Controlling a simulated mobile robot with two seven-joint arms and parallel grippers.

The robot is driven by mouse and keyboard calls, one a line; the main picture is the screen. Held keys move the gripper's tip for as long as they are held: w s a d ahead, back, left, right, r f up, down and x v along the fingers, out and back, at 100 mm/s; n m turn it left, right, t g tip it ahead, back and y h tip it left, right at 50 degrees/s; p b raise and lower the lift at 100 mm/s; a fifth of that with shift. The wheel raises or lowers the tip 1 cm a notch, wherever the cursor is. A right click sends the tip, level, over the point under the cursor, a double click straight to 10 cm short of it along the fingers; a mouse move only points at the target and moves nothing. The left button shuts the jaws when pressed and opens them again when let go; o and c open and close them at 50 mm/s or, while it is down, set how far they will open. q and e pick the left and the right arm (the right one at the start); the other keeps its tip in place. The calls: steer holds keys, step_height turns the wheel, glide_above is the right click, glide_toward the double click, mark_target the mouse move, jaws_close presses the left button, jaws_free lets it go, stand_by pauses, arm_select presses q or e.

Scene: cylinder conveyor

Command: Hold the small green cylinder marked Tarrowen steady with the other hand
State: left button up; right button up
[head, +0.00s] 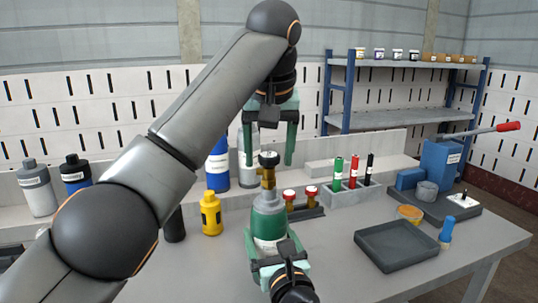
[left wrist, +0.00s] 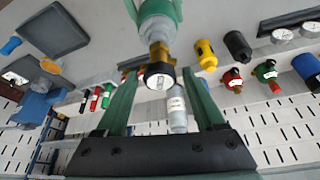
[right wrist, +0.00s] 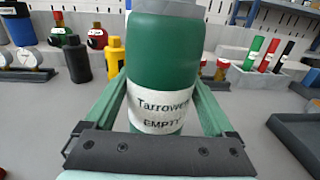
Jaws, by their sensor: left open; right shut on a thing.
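The small green cylinder (head: 268,218) stands upright at the middle of the bench in the head view. Its white label reads "Tarrowen EMPTY" in the right wrist view (right wrist: 162,112). A brass valve (head: 267,180) with a dark round knob or gauge tops it. My right gripper (head: 274,245) is shut around the cylinder's body, one finger on each side. My left gripper (head: 269,158) points down from above, open, its fingers on either side of the valve top. The left wrist view shows the valve top (left wrist: 158,75) between these fingers, with gaps at both sides.
A yellow bottle (head: 211,214) and a dark cylinder stand left of the green one. Two red-topped fittings (head: 300,195) sit close behind at right. A rack (head: 350,193) holds green, red and black tubes. A dark empty tray (head: 397,246) lies right, with bare bench between.

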arm_select(q)
steer(key=m+h, duration=0.1)
steer(key=m, duration=0.2)
steer(key=shift+m, duration=0.3)
steer(key=shift+h, duration=0.3)
steer(key=m+g+h, duration=0.1)
steer(key=m, duration=0.3)
steer(key=shift+m+h, duration=0.4)
steer(key=shift+m, duration=0.6)
steer(key=shift+g, duration=0.3)
steer(key=shift+m, duration=0.6)
steer(key=m+g+h, duration=0.1)
steer(key=m, duration=0.3)
steer(key=shift+g, duration=0.3)
steer(key=shift+m, duration=0.3)
